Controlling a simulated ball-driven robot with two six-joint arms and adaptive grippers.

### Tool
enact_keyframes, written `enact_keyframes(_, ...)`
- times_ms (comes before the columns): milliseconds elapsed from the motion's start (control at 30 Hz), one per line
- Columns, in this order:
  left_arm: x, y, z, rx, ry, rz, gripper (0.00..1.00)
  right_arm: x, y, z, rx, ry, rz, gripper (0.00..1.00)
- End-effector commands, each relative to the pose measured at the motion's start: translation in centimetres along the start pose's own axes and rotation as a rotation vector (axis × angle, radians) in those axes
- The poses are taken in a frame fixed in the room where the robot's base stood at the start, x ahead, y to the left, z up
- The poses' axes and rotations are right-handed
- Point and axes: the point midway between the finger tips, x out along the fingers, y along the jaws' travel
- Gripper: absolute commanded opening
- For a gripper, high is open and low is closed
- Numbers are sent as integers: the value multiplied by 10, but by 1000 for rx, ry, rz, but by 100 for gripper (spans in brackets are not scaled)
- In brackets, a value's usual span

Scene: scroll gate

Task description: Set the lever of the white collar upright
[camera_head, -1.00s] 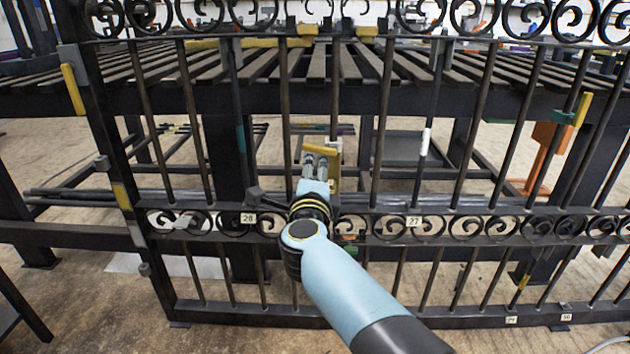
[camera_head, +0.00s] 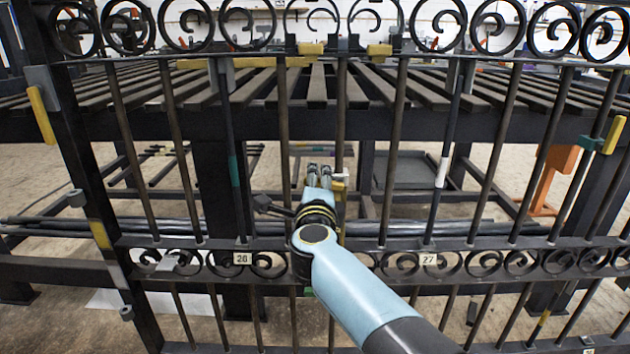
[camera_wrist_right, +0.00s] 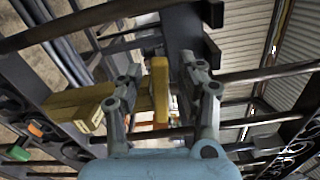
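A white collar (camera_head: 443,172) sits around a dark upright bar of the gate, right of centre in the head view. I cannot make out its lever or how it is tilted. My right gripper (camera_head: 320,168) is at a bar to the left of the white collar, clearly apart from it. In the right wrist view its two fingers (camera_wrist_right: 165,70) are spread, with a yellow block (camera_wrist_right: 160,92) showing between or beyond them. I cannot tell whether they touch it. The yellow block is mostly hidden behind my gripper in the head view. My left gripper is not in view.
The black gate (camera_head: 490,258) has upright bars and scrollwork, with tags 26 (camera_head: 242,258) and 27 (camera_head: 429,260). A green collar (camera_head: 234,170) is on a bar at the left. Yellow pieces (camera_head: 380,50) sit along the top rail. A slatted table (camera_head: 300,90) stands behind.

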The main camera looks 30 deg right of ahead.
Motion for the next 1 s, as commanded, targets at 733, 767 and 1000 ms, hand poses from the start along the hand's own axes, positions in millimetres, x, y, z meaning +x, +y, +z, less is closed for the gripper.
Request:
enact_keyframes(733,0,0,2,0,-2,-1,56,0,0,0,-1,0,1,0)
enact_keyframes(767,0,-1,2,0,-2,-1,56,0,1,0,-1,0,1,0)
enact_keyframes(1000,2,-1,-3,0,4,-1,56,4,0,3,24,0,0,0)
